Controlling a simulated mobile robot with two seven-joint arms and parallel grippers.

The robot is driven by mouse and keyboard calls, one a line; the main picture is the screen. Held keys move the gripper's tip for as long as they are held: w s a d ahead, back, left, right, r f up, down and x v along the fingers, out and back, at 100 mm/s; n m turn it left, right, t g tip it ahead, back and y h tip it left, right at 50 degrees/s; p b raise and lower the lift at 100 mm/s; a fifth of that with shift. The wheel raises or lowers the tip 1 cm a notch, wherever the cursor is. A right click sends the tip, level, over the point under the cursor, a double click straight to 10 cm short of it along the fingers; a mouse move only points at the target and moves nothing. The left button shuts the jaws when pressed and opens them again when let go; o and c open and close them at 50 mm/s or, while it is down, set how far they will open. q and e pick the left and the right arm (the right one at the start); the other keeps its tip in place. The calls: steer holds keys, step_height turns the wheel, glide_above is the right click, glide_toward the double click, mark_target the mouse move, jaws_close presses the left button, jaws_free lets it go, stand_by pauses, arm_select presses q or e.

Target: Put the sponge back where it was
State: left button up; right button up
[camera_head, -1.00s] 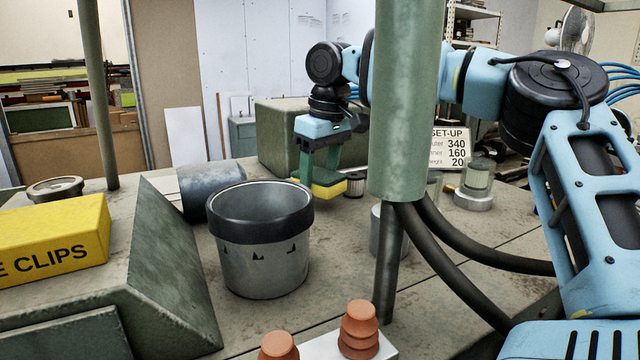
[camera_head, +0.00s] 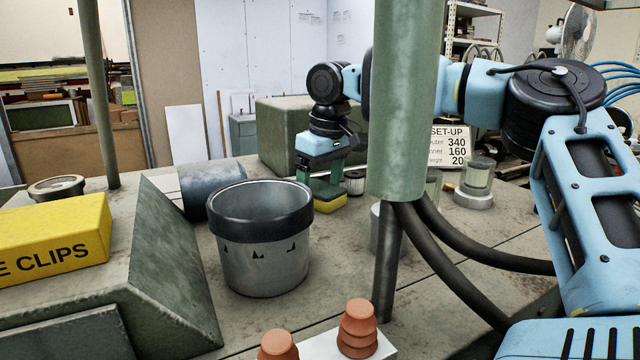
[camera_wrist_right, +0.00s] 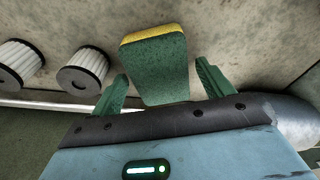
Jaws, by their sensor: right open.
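The sponge, with a green top and a yellow underside, sits low on the bench top behind the grey bucket; in the head view its yellow part (camera_head: 329,204) shows below my right gripper (camera_head: 320,184). In the right wrist view the sponge (camera_wrist_right: 156,72) lies between the two green fingers of my right gripper (camera_wrist_right: 162,70), with a small gap on each side. The gripper is open around it. In the head view the fingers hide much of the sponge. My left gripper is in no view.
A grey bucket with a black rim (camera_head: 262,255) stands in front. A green post (camera_head: 402,100) hides part of my right arm. Ribbed cylinders (camera_wrist_right: 83,72) stand beside the sponge. A green block (camera_head: 285,125) is behind. A yellow clips box (camera_head: 55,240) is at left.

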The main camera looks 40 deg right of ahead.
mark_target(328, 190)
step_height(328, 190, up, 12)
steer(key=s, duration=0.1)
steer(key=shift+s, duration=0.4)
steer(key=shift+s+d, duration=0.1)
